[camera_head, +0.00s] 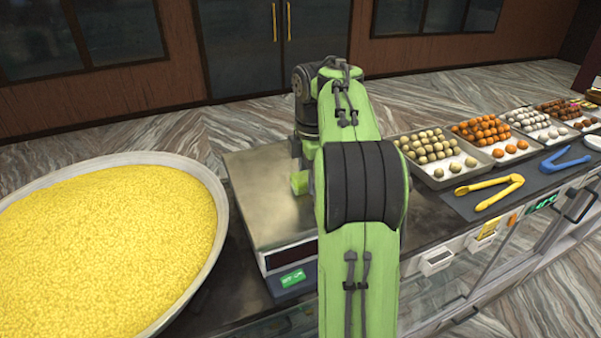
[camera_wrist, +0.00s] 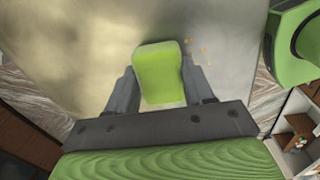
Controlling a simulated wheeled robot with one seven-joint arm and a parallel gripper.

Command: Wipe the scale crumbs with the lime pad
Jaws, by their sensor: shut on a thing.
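The lime pad (camera_wrist: 158,72) is held between the two fingers of my gripper (camera_wrist: 163,88), over the scale's metal plate (camera_wrist: 90,35). I cannot tell whether the pad touches the plate. In the head view the pad (camera_head: 299,182) shows at the left edge of my arm, above the scale plate (camera_head: 255,190). My arm hides the right part of the scale and most of my gripper. A few small orange crumbs (camera_wrist: 203,50) lie on the plate just right of the pad in the wrist view.
A large bowl of yellow sweets (camera_head: 100,250) stands left of the scale. Trays of round sweets (camera_head: 437,175), yellow tongs (camera_head: 489,190) and blue tongs (camera_head: 566,162) lie to the right. The scale's dark display (camera_head: 290,255) faces the front.

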